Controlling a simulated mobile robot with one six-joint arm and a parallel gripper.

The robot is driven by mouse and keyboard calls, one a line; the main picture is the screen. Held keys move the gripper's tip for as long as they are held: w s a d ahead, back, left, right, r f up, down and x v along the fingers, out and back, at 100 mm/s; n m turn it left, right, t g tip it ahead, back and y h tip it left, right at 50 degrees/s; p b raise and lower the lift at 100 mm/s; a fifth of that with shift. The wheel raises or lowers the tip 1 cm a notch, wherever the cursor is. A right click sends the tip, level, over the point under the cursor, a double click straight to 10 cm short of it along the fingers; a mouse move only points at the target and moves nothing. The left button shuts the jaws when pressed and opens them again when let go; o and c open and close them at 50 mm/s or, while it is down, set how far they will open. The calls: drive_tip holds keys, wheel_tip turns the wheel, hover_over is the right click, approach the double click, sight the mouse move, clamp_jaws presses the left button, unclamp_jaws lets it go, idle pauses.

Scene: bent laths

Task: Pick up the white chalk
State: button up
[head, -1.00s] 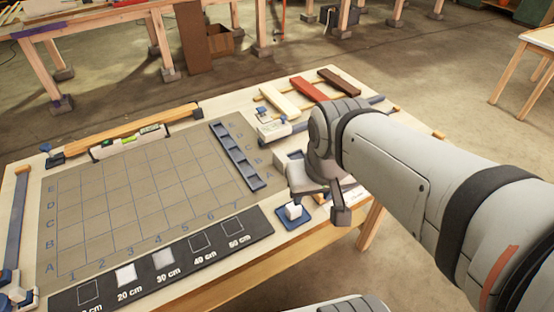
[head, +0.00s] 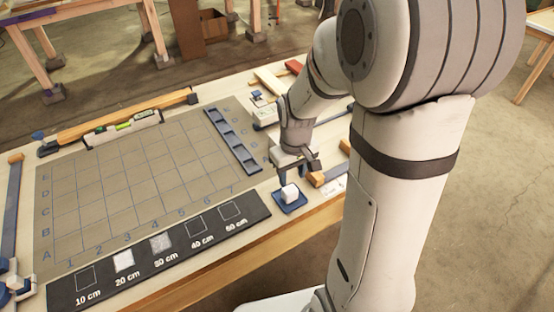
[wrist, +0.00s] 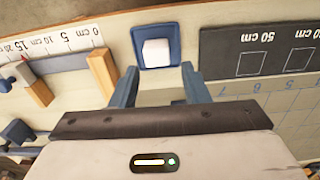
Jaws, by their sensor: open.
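The white chalk (head: 290,192) is a small pale block on a blue square tray (head: 289,206) near the table's front edge. In the wrist view the chalk (wrist: 156,51) sits on the blue tray (wrist: 170,33), just beyond and between the fingertips. My gripper (head: 297,176) is above and behind the tray in the head view. In the wrist view my gripper (wrist: 159,71) has its two blue-grey fingers apart with nothing between them. I cannot tell exactly how high it is above the chalk.
A dark strip (head: 160,252) with length labels and squares lies left of the tray. A gridded board (head: 120,190) fills the table's middle. In the wrist view a wooden block (wrist: 102,76) and a ruler (wrist: 50,45) lie left of the fingers.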

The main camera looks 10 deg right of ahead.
sight(291, 191)
drive_tip(key=shift+w+d+f, duration=0.1)
drive_tip(key=shift+w+f, duration=0.1)
drive_tip(key=shift+f, duration=0.4)
drive_tip(key=shift+w+f, duration=0.2)
drive_tip(key=shift+f, duration=0.4)
drive_tip(key=shift+w+f+p, duration=0.15)
drive_tip(key=shift+f+p, duration=0.35)
drive_tip(key=shift+f, duration=3.5)
drive_tip(key=shift+c, duration=0.3)
drive_tip(key=c, duration=0.7)
drive_tip(key=shift+r, duration=0.1)
wheel_tip(291, 191, up, 10)
drive_tip(key=shift+f+b, duration=0.1)
drive_tip(key=shift+b, duration=0.25)
